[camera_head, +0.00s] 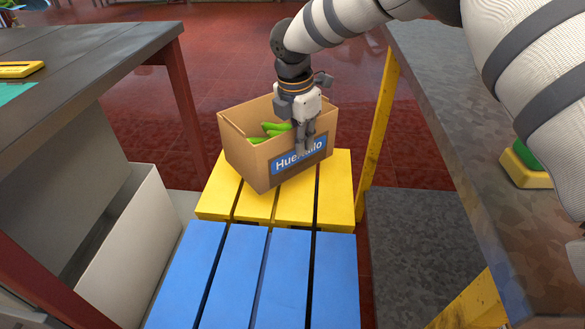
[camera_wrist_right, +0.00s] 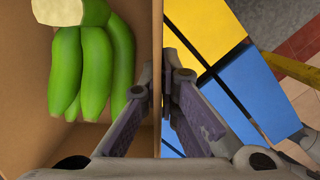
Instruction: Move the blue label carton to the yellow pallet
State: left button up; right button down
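The carton (camera_head: 250,160) is an open brown box with a blue label reading partly "Hue...lo" on its near side. It is over the yellow pallet (camera_head: 335,200), turned at an angle to the slats, and looks to rest on it; any small gap underneath cannot be told. Green bananas (camera_head: 268,132) lie inside, also seen in the right wrist view (camera_wrist_right: 95,70). My right gripper (camera_head: 303,142) straddles the labelled wall, one finger inside and one outside. In the right wrist view its fingers (camera_wrist_right: 158,85) close on the wall (camera_wrist_right: 157,125). My left gripper is out of view.
A blue pallet (camera_head: 260,285) lies directly in front of the yellow one. A grey table (camera_head: 85,55) stands at left above a white bin (camera_head: 130,250). A grey-topped table (camera_head: 470,130) with yellow legs stands at right. Red floor is open behind.

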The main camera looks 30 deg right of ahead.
aim_at(302, 171)
notch_tip(302, 171, down, 7)
jog(key=shift+w+r+b, duration=0.1)
jog(key=shift+r+b, duration=0.1)
jog(key=shift+b, duration=0.1)
jog(key=shift+f, duration=0.15)
jog(key=c, duration=1.8)
grip_release()
notch_tip(302, 171, up, 12)
jog(key=a+p, duration=0.1)
jog(key=shift+s+a, duration=0.4)
